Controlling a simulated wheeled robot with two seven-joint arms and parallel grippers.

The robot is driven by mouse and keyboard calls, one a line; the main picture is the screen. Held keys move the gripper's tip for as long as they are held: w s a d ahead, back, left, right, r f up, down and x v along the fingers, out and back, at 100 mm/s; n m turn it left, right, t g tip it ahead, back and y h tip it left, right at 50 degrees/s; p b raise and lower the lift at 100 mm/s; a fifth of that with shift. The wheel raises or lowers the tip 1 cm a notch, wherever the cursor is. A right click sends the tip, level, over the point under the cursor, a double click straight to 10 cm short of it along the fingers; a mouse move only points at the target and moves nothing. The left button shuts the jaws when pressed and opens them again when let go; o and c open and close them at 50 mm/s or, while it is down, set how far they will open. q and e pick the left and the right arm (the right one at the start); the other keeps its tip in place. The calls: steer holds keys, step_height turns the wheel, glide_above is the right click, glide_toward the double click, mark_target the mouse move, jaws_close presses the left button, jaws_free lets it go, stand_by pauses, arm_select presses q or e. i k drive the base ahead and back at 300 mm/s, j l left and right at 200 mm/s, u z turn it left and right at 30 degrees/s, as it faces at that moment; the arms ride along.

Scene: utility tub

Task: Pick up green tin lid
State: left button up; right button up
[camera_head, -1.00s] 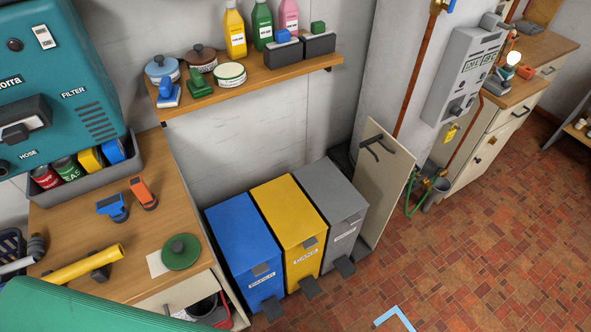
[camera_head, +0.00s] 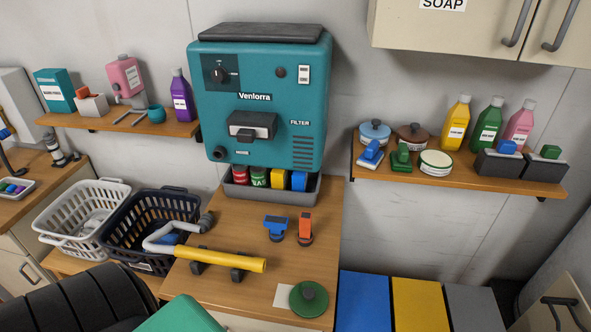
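A yellow tube (camera_head: 222,259) on black supports lies left of the lid. A blue tool (camera_head: 276,227) and an orange tool (camera_head: 305,228) lie behind it. A teal machine (camera_head: 258,105) stands at the back. Blue and yellow bins (camera_head: 420,305) stand right of the counter.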

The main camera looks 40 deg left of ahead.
mark_target(308, 300)
steer(key=j+u, duration=0.15)
steer(key=u, duration=0.85)
steer(key=k+l, duration=0.15)
steer(key=l, duration=0.2)
steer(key=k+l, duration=0.2)
steer(key=l, duration=0.15)
steer(key=k+l, duration=0.15)
steer(key=l, duration=0.2)
